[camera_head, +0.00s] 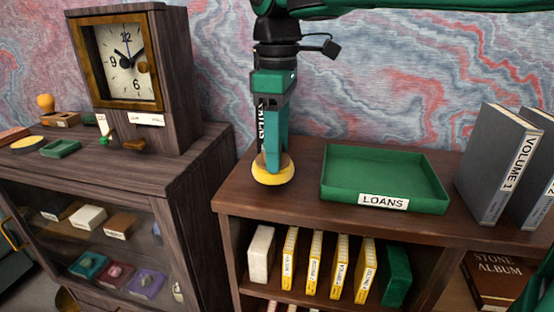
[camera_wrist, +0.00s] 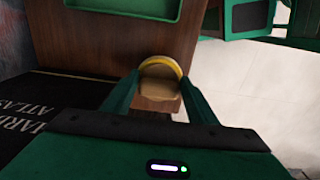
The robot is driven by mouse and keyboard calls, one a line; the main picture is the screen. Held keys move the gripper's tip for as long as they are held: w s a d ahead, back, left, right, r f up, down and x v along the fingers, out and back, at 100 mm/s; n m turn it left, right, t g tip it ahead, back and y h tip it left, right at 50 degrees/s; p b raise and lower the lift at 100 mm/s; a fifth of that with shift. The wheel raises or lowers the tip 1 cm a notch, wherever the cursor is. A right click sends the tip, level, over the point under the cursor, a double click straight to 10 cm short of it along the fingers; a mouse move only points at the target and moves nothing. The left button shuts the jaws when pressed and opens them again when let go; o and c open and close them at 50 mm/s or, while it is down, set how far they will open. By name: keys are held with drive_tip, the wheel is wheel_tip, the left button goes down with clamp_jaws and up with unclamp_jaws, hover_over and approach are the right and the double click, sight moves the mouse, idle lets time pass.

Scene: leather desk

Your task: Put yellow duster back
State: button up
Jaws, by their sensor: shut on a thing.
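The yellow duster (camera_head: 273,175) is a round pad with a yellow rim and a tan face. My gripper (camera_head: 272,158) points down and is shut on it, over the left end of the brown bookcase top (camera_head: 300,172). I cannot tell whether the duster touches the wood. In the wrist view, the duster (camera_wrist: 160,70) sits between the two fingertips of my gripper (camera_wrist: 160,80).
A green LOANS tray (camera_head: 385,170) stands right of my gripper. Grey volumes (camera_head: 492,165) stand farther right. A dark atlas (camera_head: 261,125) is upright behind my gripper, partly hidden. A wooden clock (camera_head: 130,70) stands on the left cabinet. A gap separates cabinet and bookcase.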

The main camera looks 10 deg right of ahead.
drive_tip(key=shift+f, duration=1.55)
drive_tip(key=shift+f, duration=0.15)
drive_tip(key=o, duration=1.2)
